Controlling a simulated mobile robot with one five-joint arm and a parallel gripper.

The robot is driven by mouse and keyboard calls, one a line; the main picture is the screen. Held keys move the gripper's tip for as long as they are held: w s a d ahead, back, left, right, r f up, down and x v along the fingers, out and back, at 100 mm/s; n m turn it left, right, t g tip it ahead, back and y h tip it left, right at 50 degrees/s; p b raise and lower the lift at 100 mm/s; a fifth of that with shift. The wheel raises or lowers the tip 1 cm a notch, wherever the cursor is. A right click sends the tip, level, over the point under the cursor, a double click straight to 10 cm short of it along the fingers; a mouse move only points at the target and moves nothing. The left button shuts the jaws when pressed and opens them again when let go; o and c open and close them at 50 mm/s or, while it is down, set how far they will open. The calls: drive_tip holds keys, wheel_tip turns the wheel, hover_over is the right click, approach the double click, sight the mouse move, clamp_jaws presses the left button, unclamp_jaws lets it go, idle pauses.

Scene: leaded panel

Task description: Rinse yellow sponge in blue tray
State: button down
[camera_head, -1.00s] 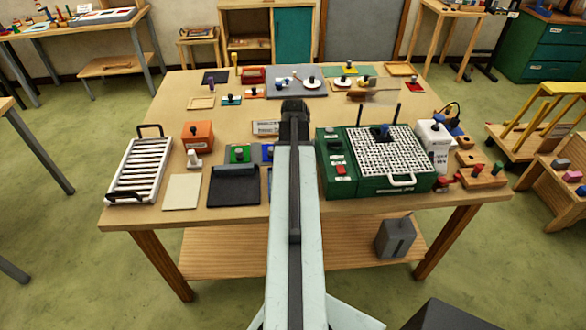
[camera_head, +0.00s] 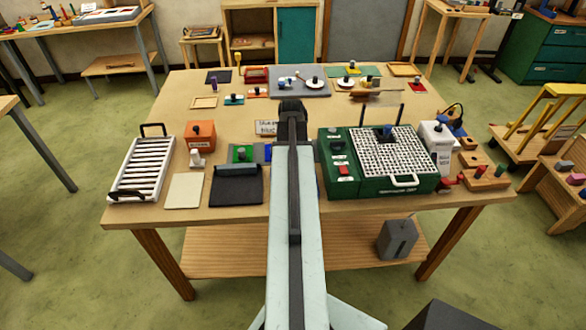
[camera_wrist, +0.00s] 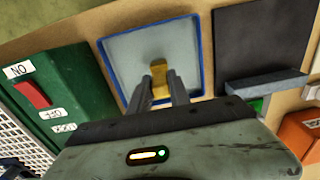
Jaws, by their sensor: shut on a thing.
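In the wrist view, the blue tray (camera_wrist: 112,68) has a thin blue rim and a pale grey-blue inside. My gripper (camera_wrist: 161,82) is over this tray, its two fingers shut on the yellow sponge (camera_wrist: 160,68). The sponge's upper part shows between and beyond the fingertips. I cannot tell whether the sponge touches the tray's inside. In the head view, my own arm covers the sponge and nearly all of the tray.
A green machine (camera_head: 345,185) with a white perforated top stands to the right of my arm. A dark panel with a raised bar (camera_head: 236,188) lies left of the arm, with a pale flat mat (camera_head: 185,190) and a white slatted rack (camera_head: 142,170) farther left.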

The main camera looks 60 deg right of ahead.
drive_tip(key=shift+s+d, duration=0.2)
drive_tip(key=shift+s, duration=0.05)
idle(1.8)
drive_tip(key=shift+r+p, duration=2.5)
drive_tip(key=shift+r, duration=0.05)
drive_tip(key=shift+r+p, duration=1.5)
